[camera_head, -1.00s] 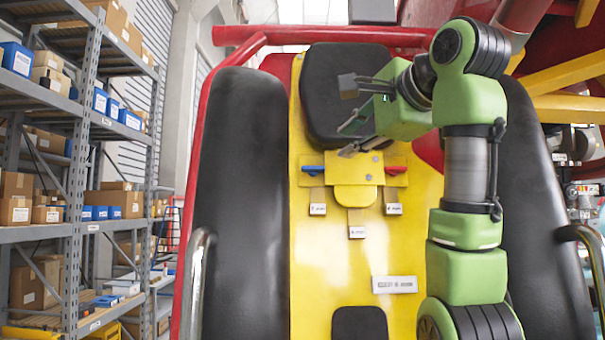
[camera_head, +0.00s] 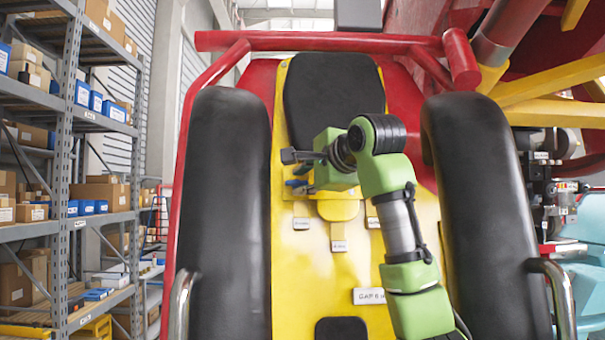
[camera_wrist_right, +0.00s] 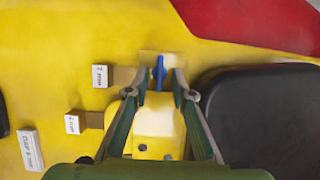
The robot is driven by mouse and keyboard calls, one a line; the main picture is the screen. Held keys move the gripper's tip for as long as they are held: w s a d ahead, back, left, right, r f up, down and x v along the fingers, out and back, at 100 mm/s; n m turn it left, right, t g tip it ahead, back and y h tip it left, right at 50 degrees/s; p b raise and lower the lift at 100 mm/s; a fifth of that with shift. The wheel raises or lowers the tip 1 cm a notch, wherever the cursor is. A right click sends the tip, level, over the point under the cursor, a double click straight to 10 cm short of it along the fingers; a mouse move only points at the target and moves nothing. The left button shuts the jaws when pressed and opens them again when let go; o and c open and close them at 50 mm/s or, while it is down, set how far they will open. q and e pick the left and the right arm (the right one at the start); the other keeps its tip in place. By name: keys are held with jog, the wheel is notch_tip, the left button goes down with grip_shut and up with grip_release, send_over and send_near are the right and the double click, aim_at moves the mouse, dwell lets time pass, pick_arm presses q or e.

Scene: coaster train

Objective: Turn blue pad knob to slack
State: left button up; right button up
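The blue pad knob (camera_wrist_right: 160,70) shows in the wrist view as a thin upright blue handle on a pale plate. In the head view it is a small blue bit (camera_head: 302,170), partly hidden by my gripper. My right gripper (camera_wrist_right: 159,77) is open, with one fingertip on each side of the knob. A gap shows between each fingertip and the knob. In the head view, the right gripper (camera_head: 292,170) reaches in from the right at the knob's place. The red knob is hidden behind my right arm. My left gripper is not in view.
Small white labels (camera_head: 339,246) are on the yellow seat back. A black head pad (camera_head: 333,85) is above, and black shoulder bolsters (camera_head: 229,215) flank the seat. Shelves (camera_head: 65,150) stand at the left.

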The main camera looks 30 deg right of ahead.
jog(key=shift+w+f, duration=0.1)
jog(key=shift+w, duration=0.05)
jog(key=c, duration=0.6)
grip_shut()
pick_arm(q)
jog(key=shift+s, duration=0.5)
pick_arm(e)
jog(key=shift+n, duration=0.3)
jog(key=n+g, duration=0.1)
jog(key=n, duration=0.2)
jog(key=shift+w+r+g, duration=0.1)
jog(key=shift+r+g, duration=0.1)
jog(key=shift+g, duration=0.2)
jog(key=n+g, duration=0.1)
jog(key=n, duration=0.2)
jog(key=shift+a+r+h, duration=0.1)
jog(key=shift+h, duration=0.2)
jog(key=n+g+h, duration=0.1)
jog(key=n, duration=0.2)
jog(key=shift+w+a+r, duration=0.1)
jog(key=shift+a, duration=0.05)
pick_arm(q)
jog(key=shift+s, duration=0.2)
pick_arm(e)
jog(key=shift+w+n+g+h, duration=0.1)
jog(key=shift+n+g+h, duration=0.5)
jog(key=shift+n, duration=0.6)
jog(key=shift+a, duration=0.1)
